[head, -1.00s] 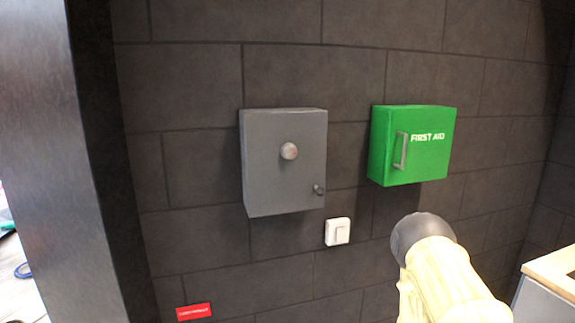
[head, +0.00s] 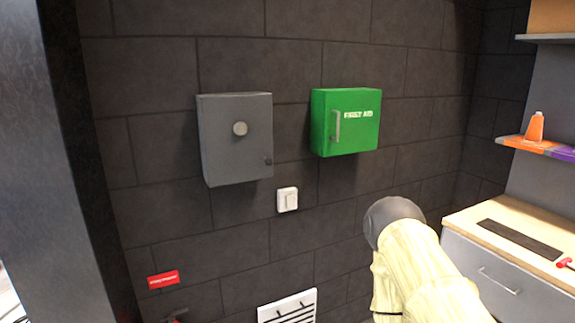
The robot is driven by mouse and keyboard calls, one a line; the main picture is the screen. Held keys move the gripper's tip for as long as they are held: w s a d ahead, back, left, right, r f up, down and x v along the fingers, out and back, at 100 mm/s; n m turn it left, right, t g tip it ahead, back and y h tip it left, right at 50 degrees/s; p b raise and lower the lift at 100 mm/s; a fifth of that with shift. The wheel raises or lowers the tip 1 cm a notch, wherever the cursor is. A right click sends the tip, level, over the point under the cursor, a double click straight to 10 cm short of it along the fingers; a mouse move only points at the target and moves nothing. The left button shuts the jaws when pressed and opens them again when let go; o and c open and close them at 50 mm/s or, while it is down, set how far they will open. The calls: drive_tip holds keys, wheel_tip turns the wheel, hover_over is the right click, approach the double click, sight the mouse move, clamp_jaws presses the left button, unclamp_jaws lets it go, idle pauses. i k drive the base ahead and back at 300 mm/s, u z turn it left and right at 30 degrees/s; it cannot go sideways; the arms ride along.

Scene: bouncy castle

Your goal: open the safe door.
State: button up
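The grey safe (head: 236,138) hangs on the dark tiled wall, left of centre in the head view. Its door looks shut. My arm, pale yellow with a dark rounded joint, rises at the lower right, in front of the wall and well apart from the safe. My gripper is not visible in this view.
A green first aid cabinet (head: 345,122) hangs right of the safe. A white switch (head: 288,199) is below, between them. A red sign (head: 163,279) and a white vent (head: 288,308) are low on the wall. A wooden counter (head: 497,226) stands right; a dark pillar (head: 75,200) stands left.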

sight(231, 158)
drive_tip(key=z, duration=0.7)
drive_tip(key=i, duration=0.6)
drive_tip(key=u, duration=0.85)
